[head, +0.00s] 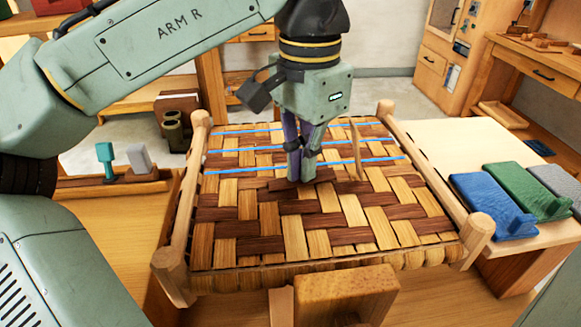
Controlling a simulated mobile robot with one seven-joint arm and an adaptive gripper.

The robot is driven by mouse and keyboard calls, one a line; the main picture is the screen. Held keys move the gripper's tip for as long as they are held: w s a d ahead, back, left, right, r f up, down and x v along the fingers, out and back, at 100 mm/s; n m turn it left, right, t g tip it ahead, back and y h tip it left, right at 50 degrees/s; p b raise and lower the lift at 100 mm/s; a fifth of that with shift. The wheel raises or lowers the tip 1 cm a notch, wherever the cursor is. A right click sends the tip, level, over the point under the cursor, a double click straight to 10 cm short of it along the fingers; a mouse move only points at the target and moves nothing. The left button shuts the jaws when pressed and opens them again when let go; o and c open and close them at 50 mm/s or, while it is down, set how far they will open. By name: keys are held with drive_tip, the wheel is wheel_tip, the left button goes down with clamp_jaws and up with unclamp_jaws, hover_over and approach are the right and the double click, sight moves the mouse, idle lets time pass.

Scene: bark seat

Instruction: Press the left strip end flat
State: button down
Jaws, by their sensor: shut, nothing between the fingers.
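The woven bark seat (330,222) of dark and light strips fills a wooden frame in front of me. Blue lines (237,171) run across its far half. My gripper (302,178) points down with its fingers together, its tips low over the weave near the lowest blue line. I cannot tell if the tips touch the bark. One light strip end (356,150) stands up from the weave just right of my gripper. The left strip end is not clearly visible; my fingers cover part of the weave there.
Frame posts (170,272) rise at the seat's corners. Blue (490,205) and green (527,190) blocks lie on the right-hand bench. A wooden block (345,293) stands at the near edge. A rack with teal and grey tools (107,160) is at left.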

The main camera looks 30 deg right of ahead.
drive_tip(key=shift+f, duration=0.4)
wheel_tip(320, 180, up, 8)
drive_tip(key=p, duration=0.8)
